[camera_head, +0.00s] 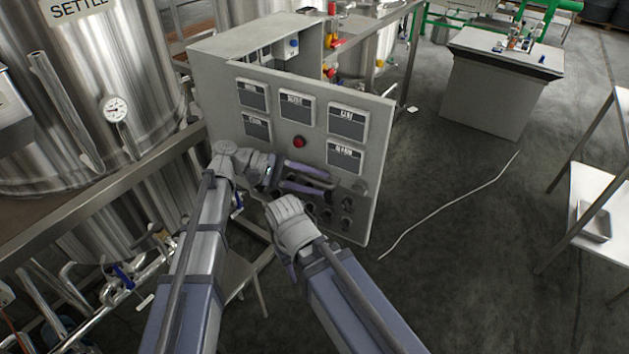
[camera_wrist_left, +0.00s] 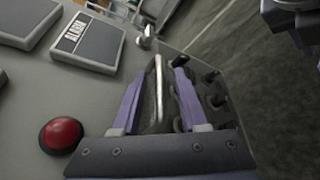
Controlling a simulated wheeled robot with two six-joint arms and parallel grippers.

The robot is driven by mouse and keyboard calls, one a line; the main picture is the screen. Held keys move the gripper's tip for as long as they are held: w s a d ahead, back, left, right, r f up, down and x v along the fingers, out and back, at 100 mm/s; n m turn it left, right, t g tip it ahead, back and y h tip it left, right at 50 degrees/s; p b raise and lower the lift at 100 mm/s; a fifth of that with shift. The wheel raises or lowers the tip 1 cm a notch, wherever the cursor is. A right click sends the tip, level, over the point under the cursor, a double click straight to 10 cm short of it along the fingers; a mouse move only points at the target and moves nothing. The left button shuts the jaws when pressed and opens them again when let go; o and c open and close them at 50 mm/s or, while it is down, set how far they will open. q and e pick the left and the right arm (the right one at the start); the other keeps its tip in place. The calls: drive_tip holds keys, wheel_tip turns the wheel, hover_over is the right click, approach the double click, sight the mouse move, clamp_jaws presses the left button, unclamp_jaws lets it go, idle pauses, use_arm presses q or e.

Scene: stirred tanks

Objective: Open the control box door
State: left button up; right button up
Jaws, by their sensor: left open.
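The control box (camera_head: 245,37) is grey. Its door (camera_head: 265,82) stands swung outward, with a gap along the top and part of the inside showing. The door front carries labelled panels, a red button (camera_head: 299,142) and several dark knobs. The button also shows in the left wrist view (camera_wrist_left: 61,134). My left gripper (camera_head: 318,181) is open in front of the door's lower right part. In the left wrist view, a pale upright strip (camera_wrist_left: 158,88) lies between its fingers; contact cannot be told. My right gripper (camera_head: 292,268) is low before the door, its fingers mostly hidden.
A large steel tank (camera_head: 95,110) and a metal rail stand left of the box. A grey cabinet (camera_head: 495,95) stands at the back right. A shelf rack (camera_head: 600,215) is at the right edge. The floor right of the door is clear except for a thin pale cable (camera_head: 450,205).

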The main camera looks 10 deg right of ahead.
use_arm(q)
drive_tip(key=p+v, duration=0.1)
drive_tip(key=v, duration=0.5)
drive_tip(key=shift+w+a+r+p, duration=0.15)
drive_tip(key=shift+a+p, duration=0.1)
drive_tip(key=shift+p, duration=0.05)
drive_tip(key=shift+w+a, duration=0.15)
drive_tip(key=shift+a, duration=0.4)
